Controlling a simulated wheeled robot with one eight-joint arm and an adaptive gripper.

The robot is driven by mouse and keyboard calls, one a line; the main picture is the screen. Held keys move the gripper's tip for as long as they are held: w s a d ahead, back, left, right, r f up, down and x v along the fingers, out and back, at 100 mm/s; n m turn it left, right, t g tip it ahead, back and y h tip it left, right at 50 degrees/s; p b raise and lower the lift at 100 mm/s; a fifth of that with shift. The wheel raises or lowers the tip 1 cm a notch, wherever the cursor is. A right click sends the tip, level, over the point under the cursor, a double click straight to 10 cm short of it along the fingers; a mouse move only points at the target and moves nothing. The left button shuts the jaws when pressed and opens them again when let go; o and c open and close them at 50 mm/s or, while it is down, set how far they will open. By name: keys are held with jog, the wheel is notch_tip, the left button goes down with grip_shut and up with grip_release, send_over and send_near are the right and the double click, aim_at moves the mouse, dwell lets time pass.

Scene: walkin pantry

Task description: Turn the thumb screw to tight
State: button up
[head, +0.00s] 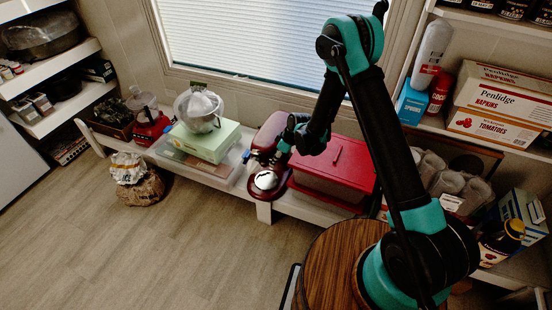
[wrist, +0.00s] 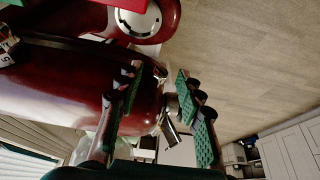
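A dark red stand mixer (head: 268,180) stands on the low white bench in the head view. Its glossy rounded head (wrist: 75,80) fills the left of the wrist view. A small metallic knob, apparently the thumb screw (wrist: 161,74), shows at the end of the head; its exact setting is too small to tell. My gripper (wrist: 160,78) is open, with its green-padded fingers apart on either side of the knob's area. I cannot tell whether they touch it. In the head view my gripper (head: 286,146) is at the mixer, partly hidden by my wrist.
A red-lidded bin (head: 335,165) stands close right of the mixer. A pale green box (head: 207,142) with a clear-covered item on top is to the left. A paper sack (head: 137,182) stands on the floor. The floor (head: 170,240) in front is mostly clear.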

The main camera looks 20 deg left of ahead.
jog(key=shift+c, duration=0.5)
grip_shut()
jog(key=shift+w+f+m+g+y, duration=0.15)
jog(key=shift+w+m+g+y, duration=0.15)
jog(key=shift+g, duration=1.3)
jog(key=shift+w+f+m+g+y, duration=0.2)
jog(key=shift+w+m+g, duration=0.2)
jog(key=shift+g, duration=1.2)
jog(key=shift+w+f+m+g+y, duration=0.15)
jog(key=shift+w+m+g+y, duration=0.2)
jog(key=shift+g, duration=1.25)
jog(key=shift+s, duration=0.1)
